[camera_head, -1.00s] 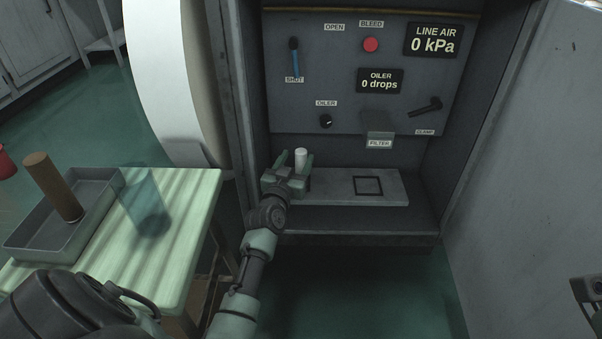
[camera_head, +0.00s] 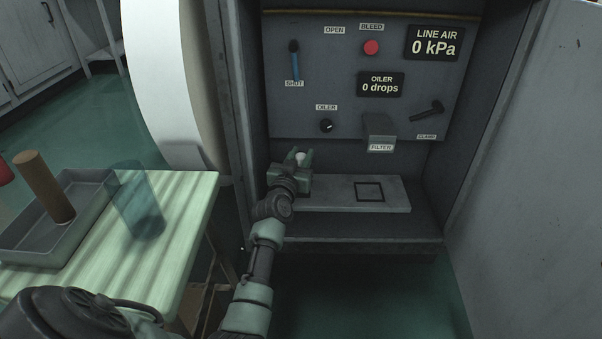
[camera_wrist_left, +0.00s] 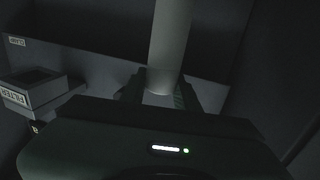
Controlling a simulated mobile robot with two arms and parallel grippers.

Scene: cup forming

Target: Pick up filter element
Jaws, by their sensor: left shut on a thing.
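The filter element (camera_wrist_left: 168,45) is a pale white cylinder. In the left wrist view it rises between my fingers out of the top of the picture. In the head view only its light end (camera_head: 301,157) shows, above the left end of the shelf plate. My left gripper (camera_head: 302,158) is shut on it; its fingers (camera_wrist_left: 160,92) flank the cylinder's near end in the wrist view. Whether the element touches the plate is hidden behind the gripper. My right gripper is out of view.
The grey plate (camera_head: 395,205) with a black square outline (camera_head: 369,192) lies inside the cabinet. Above are the filter housing (camera_head: 379,130), clamp lever (camera_head: 428,110) and oiler knob (camera_head: 326,126). A table (camera_head: 180,245) at left holds a tray (camera_head: 38,250), brown cylinder (camera_head: 45,187) and clear vessel (camera_head: 139,205).

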